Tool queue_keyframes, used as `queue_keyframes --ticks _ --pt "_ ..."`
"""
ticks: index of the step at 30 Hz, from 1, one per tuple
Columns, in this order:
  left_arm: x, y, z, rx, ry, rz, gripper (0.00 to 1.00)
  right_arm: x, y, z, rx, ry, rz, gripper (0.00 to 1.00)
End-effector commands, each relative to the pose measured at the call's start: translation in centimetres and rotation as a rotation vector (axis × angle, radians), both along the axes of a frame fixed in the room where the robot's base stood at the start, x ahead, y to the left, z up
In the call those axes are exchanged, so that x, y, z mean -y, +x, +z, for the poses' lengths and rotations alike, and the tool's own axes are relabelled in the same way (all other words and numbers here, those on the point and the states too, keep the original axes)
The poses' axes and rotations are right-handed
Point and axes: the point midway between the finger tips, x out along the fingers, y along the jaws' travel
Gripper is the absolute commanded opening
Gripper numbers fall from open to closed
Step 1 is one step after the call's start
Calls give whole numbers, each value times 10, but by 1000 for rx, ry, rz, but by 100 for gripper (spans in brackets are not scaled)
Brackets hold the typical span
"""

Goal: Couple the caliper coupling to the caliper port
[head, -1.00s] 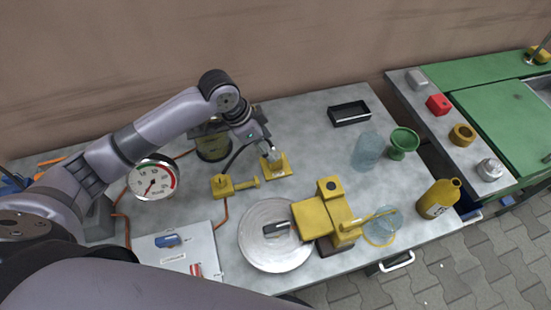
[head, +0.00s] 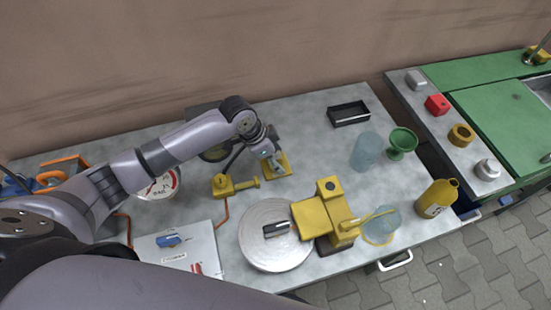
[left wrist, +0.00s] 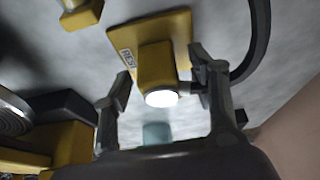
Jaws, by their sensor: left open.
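My left gripper (head: 270,158) is open over a yellow holder (head: 283,168) on the table. In the left wrist view its fingers (left wrist: 160,78) stand either side of the holder's yellow post (left wrist: 157,65), with a bright round end facing the camera. A small grey fitting at the post's right side, beside the right finger, seems to be the caliper coupling (left wrist: 189,88); a black hose (left wrist: 262,40) curves nearby. I cannot tell whether the fingers touch anything. A yellow caliper-like body (head: 325,215) with a dark round spot on top may carry the port. My right gripper is not in view.
A yellow fixture with a bar (head: 235,185) stands left of the holder. A round metal plate (head: 265,255) lies in front. A gauge (head: 160,187) is partly behind my arm. A clear cup (head: 367,150), green goblet (head: 402,142) and black tray (head: 348,114) are to the right.

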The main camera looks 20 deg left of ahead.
Motion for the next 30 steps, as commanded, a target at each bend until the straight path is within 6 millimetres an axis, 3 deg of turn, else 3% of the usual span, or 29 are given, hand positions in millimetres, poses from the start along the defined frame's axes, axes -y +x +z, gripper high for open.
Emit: queue_keyframes --ticks 10,30 --pt "0 0 -1 0 1 0 52 0 0 0 1 0 0 40" --pt "0 0 -1 0 1 0 7 -1 1 0 2 1 1 40"
